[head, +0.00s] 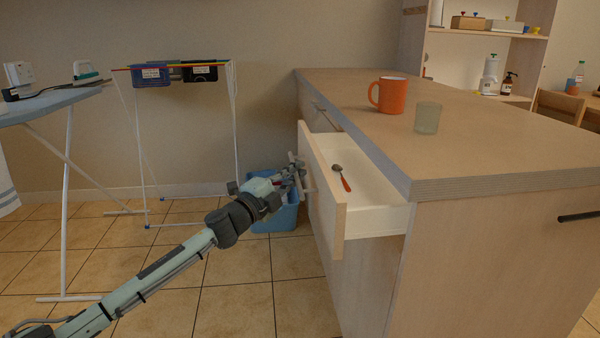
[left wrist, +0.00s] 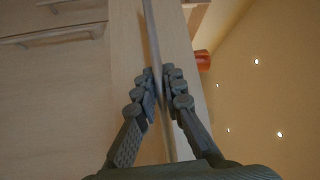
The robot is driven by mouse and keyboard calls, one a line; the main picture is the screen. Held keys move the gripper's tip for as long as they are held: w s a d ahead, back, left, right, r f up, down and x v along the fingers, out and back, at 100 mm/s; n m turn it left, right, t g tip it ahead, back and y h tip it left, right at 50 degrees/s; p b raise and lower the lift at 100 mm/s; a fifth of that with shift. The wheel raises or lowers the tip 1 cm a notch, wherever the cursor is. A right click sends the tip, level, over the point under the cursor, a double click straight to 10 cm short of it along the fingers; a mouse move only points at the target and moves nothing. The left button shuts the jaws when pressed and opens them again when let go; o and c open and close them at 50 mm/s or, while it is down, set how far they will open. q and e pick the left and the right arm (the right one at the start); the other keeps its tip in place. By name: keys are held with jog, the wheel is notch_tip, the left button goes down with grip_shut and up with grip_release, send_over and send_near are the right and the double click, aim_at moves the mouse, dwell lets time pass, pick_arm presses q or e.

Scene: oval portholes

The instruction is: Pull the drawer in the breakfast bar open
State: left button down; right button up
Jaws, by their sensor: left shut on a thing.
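The breakfast bar (head: 480,183) has a wooden top and pale sides. Its drawer (head: 325,196) stands well open on the left side, and a spoon with a red handle (head: 345,183) lies inside. My left gripper (head: 299,174) is at the outer face of the drawer front. In the left wrist view my left gripper (left wrist: 159,84) is shut on the bar handle (left wrist: 153,38) of the drawer, with fingers on both sides of it. In the head view the gripper hides much of this handle. My right gripper is not in view.
An orange mug (head: 392,95) and a greenish glass (head: 427,118) stand on the bar top. A blue bin (head: 275,217) is on the floor behind my gripper. A drying rack (head: 234,120) and an ironing board (head: 50,104) stand at the left.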

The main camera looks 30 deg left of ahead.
pick_arm(q)
jog(key=c, duration=1.6)
grip_release()
jog(key=v, duration=1.2)
